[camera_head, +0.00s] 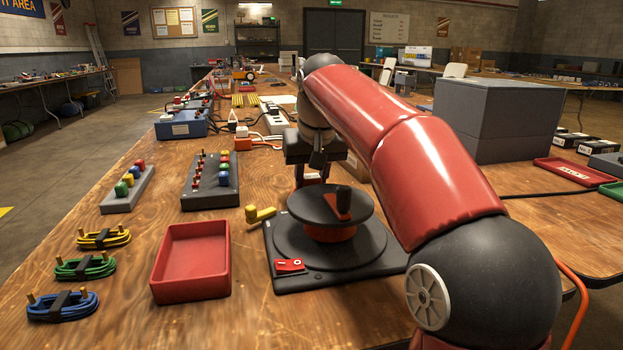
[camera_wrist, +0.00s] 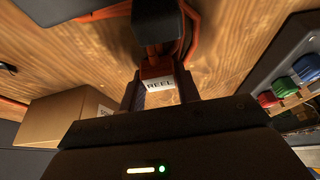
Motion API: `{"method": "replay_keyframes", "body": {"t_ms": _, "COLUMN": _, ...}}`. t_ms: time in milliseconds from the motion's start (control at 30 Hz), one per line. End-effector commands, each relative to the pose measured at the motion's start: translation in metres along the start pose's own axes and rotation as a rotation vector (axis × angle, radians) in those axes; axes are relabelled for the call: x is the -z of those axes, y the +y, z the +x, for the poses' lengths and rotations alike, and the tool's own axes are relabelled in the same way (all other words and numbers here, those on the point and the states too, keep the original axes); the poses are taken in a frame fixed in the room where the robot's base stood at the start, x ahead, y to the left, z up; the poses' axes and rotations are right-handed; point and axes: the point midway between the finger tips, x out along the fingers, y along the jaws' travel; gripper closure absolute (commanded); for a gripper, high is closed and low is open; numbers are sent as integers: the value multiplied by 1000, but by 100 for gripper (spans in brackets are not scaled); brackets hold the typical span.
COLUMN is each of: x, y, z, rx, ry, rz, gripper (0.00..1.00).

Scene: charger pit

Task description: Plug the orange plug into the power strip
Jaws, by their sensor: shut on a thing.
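My gripper (camera_head: 312,168) hangs pointing down over the table, just behind the black cable reel (camera_head: 330,207). It is shut on the orange plug (camera_head: 311,180), which shows low between the fingers and is partly hidden by the reel and arm. In the wrist view the orange-red plug (camera_wrist: 155,70) with a white "REEL" label sits between the finger tips (camera_wrist: 160,92). A dark block stands against its far side, and orange cable shows beyond. The white power strip (camera_head: 274,122) lies farther back and left of my gripper, apart from the plug. Its free sockets are too small to make out.
A small orange-and-white block (camera_head: 243,138) and cables lie near the strip. A grey switch box (camera_head: 211,181), a red tray (camera_head: 192,262) and a yellow piece (camera_head: 260,214) are left of the reel. A cardboard box (camera_wrist: 68,115) and large grey case (camera_head: 497,115) stand nearby.

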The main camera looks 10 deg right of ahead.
Motion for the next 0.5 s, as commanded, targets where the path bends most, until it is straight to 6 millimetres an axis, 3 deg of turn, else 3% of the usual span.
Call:
{"method": "replay_keyframes", "body": {"t_ms": 267, "x": -2, "y": 0, "z": 4, "rx": -1, "ry": 0, "rz": 0, "gripper": 92}}
{"method": "replay_keyframes", "body": {"t_ms": 300, "x": -2, "y": 0, "z": 4, "rx": -1, "ry": -1, "rz": 0, "gripper": 66}}
{"method": "replay_keyframes", "body": {"t_ms": 467, "x": -1, "y": 0, "z": 4, "rx": 0, "ry": -1, "rz": 0, "gripper": 46}}
{"method": "replay_keyframes", "body": {"t_ms": 500, "x": -1, "y": 0, "z": 4, "rx": 0, "ry": -1, "rz": 0, "gripper": 46}}
